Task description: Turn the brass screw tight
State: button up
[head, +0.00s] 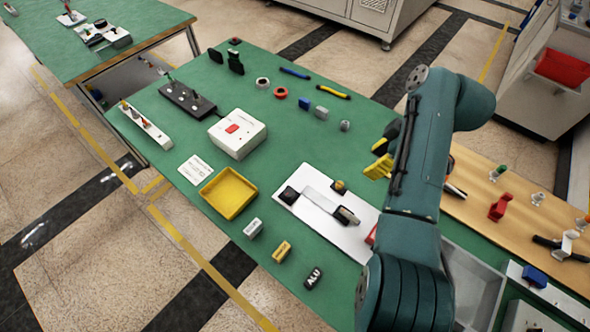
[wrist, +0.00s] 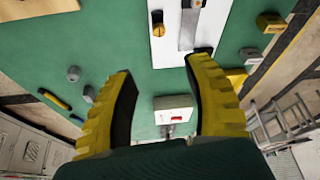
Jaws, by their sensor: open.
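A small brass-coloured piece (head: 340,186), which looks like the brass screw, sits on a white board (head: 350,240) beside a silver strip (head: 322,199). In the wrist view a brass and dark piece (wrist: 158,29) shows on the board (wrist: 165,55), left of the strip (wrist: 188,32); its details are too small to tell. My gripper (head: 378,160) has yellow fingers and is above the green table, behind and right of the brass piece. In the wrist view my gripper (wrist: 160,72) is open and empty, its fingers wide apart, with the brass piece beyond the fingertips.
A white box with a red button (head: 238,133) and a yellow tray (head: 228,193) stand left of the board. Clear green table lies between the box and the board.

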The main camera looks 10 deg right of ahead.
aim_at(341, 184)
jog(key=b+x, duration=0.2)
jog(key=x, duration=0.5)
jog(key=b+x, duration=0.3)
jog(key=x, duration=0.5)
jog(key=shift+s+d+f+b, duration=0.1)
jog(key=shift+d+f+b, duration=0.05)
jog(key=shift+f+b, duration=0.15)
jog(key=shift+a+f+b, duration=0.25)
jog(key=shift+f+b, duration=0.1)
grip_shut()
